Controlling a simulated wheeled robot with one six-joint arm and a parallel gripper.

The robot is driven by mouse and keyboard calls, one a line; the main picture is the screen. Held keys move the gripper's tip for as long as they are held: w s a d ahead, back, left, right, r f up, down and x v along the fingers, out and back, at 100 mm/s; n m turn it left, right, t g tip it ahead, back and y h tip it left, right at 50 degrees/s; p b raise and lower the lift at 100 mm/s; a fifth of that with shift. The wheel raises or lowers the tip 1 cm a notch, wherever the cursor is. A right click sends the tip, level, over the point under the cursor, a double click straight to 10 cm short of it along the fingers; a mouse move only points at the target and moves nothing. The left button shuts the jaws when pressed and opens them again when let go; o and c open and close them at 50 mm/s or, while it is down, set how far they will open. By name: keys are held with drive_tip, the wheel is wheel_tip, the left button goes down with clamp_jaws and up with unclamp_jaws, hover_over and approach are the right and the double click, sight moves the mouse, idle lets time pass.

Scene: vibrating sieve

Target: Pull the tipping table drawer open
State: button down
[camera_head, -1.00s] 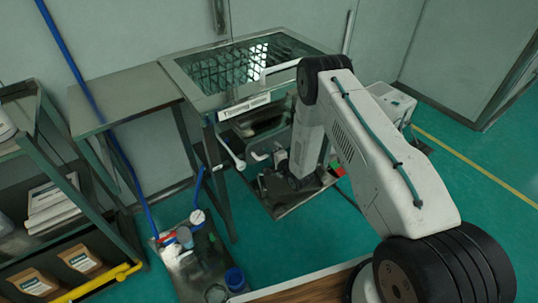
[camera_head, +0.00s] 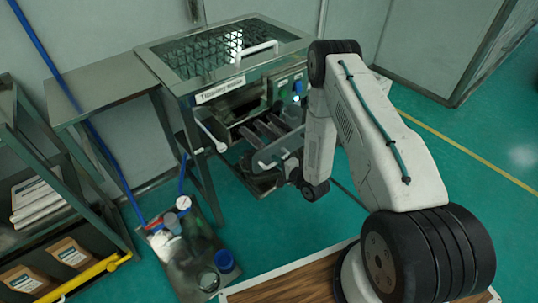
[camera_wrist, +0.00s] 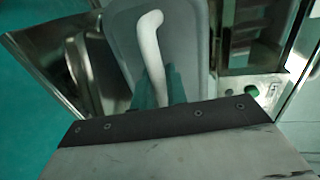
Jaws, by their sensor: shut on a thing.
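The tipping table (camera_head: 185,75) is a steel cabinet with a mesh-filled glass top and a printed label on its front. Its drawer (camera_head: 250,135) stands out from the front, with grey divided parts visible. My gripper (camera_wrist: 158,88) is shut on the drawer's white handle (camera_wrist: 150,38), which rises between the greenish fingertips in the wrist view. In the head view the handle (camera_head: 264,164) shows at the drawer's front, beside my wrist. My arm hides the drawer's right side and part of the front.
A white lever (camera_head: 212,138) sticks out left of the drawer. A floor tray (camera_head: 185,265) with jars lies in front on the left. A side table (camera_head: 100,85) and a shelf (camera_head: 15,150) stand left. Green floor is clear at right.

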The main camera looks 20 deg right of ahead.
drive_tip(key=shift+s+d, duration=0.25)
drive_tip(key=shift+s, duration=0.4)
drive_tip(key=c, duration=1.5)
unclamp_jaws()
drive_tip(key=shift+a, duration=0.1)
drive_tip(key=shift+s, duration=0.1)
drive_tip(key=v, duration=0.7)
drive_tip(key=shift+s, duration=0.3)
